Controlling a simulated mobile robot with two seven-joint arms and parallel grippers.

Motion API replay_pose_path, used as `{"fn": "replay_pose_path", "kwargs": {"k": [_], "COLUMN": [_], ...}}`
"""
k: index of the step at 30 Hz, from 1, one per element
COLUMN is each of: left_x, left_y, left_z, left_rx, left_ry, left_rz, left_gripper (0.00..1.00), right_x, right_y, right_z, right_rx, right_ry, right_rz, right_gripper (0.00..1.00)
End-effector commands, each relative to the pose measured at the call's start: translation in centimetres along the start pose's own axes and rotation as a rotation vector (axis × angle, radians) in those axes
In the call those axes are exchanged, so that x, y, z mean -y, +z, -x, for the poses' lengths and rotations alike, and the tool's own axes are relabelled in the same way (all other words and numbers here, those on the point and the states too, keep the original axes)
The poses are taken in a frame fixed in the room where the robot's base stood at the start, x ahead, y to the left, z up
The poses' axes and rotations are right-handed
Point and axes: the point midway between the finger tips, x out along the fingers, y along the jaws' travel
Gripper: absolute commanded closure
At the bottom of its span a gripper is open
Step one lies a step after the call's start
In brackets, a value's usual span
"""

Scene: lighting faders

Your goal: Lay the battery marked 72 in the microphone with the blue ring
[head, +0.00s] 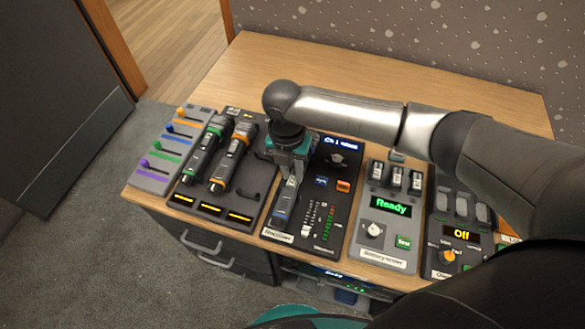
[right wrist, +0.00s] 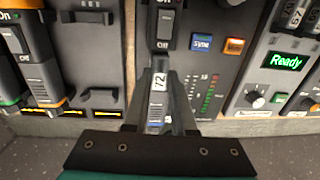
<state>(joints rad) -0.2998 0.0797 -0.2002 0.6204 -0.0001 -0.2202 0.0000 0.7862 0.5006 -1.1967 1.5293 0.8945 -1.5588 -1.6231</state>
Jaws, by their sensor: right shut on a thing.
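The microphone with the blue ring (head: 281,214) lies on the dark receiver panel (head: 330,220) in the head view. In the right wrist view its body with an On/Off switch (right wrist: 166,22) points towards my gripper, and its blue ring (right wrist: 155,124) shows low between the fingers. My right gripper (head: 290,180) points down over this microphone and is shut on the battery marked 72 (right wrist: 159,83), label facing the camera. The battery is lined up along the microphone's body; I cannot tell whether it touches the compartment. My left gripper is not in view.
Microphones with green (head: 204,150) and orange (head: 231,157) rings lie in a rack on the left, with an empty cradle beside them. A battery tester (head: 385,235) reading Ready holds several batteries on the right. Beyond it a charger (head: 455,250) reads Off. The desk behind is bare.

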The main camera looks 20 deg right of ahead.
Motion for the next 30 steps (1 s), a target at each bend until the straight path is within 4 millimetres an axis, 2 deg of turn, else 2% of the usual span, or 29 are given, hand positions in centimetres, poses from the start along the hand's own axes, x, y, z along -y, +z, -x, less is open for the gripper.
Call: {"fn": "replay_pose_path", "kwargs": {"k": [30], "left_x": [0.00], "left_y": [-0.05], "left_z": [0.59], "left_rx": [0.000], "left_ry": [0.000], "left_rz": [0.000], "left_gripper": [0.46], "right_x": [-0.04], "right_y": [-0.03], "right_z": [-0.21], "right_rx": [0.000], "right_ry": [0.000], "right_rz": [0.001], "right_gripper": [1.00]}}
